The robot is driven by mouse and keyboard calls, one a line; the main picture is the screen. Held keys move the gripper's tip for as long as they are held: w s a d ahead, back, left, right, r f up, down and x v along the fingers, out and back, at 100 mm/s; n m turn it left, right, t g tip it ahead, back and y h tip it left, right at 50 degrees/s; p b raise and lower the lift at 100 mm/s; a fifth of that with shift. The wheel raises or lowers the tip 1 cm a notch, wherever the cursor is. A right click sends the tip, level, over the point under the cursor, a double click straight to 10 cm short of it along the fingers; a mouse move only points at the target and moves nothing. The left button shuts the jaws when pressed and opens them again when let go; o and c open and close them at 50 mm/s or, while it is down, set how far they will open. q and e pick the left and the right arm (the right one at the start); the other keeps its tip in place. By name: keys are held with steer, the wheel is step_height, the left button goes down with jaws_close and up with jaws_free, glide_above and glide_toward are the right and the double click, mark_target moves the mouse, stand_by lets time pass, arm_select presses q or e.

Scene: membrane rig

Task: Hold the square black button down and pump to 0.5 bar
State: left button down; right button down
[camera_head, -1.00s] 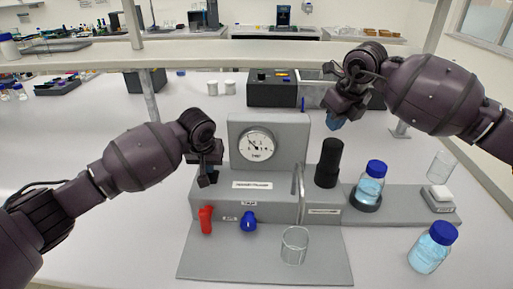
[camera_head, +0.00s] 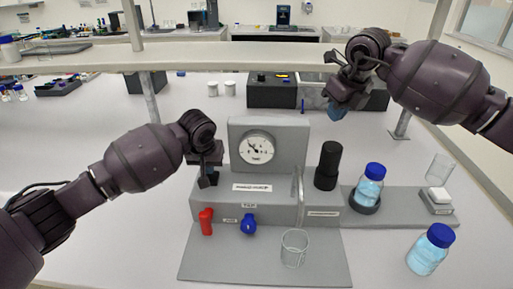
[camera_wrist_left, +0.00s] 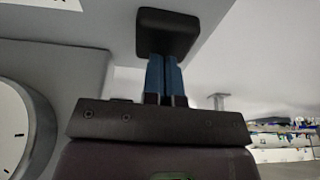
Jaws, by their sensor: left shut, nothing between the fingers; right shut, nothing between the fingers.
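The square black button (camera_wrist_left: 167,32) shows in the left wrist view. The blue fingertips of my left gripper (camera_wrist_left: 165,62) are shut and empty, with their tips at the button; whether it is pressed in I cannot tell. In the head view my left gripper (camera_head: 208,181) is at the left of the grey rig (camera_head: 228,204), hiding the button. The round white gauge (camera_head: 256,148) is on the upright panel; its reading is too small to tell. The black pump cylinder (camera_head: 328,166) stands upright right of the gauge. My right gripper (camera_head: 338,108) is shut and empty, above and apart from it.
A red valve handle (camera_head: 206,222) and blue valve knob (camera_head: 248,224) are at the rig's front. A glass beaker (camera_head: 294,248) stands on the base plate. A blue-capped bottle (camera_head: 369,187) sits in a holder; another (camera_head: 431,250) stands at the front right. A shelf beam (camera_head: 230,55) crosses behind.

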arm_select(q)
steer(key=shift+r+p, duration=1.65)
steer(key=shift+r, duration=1.5)
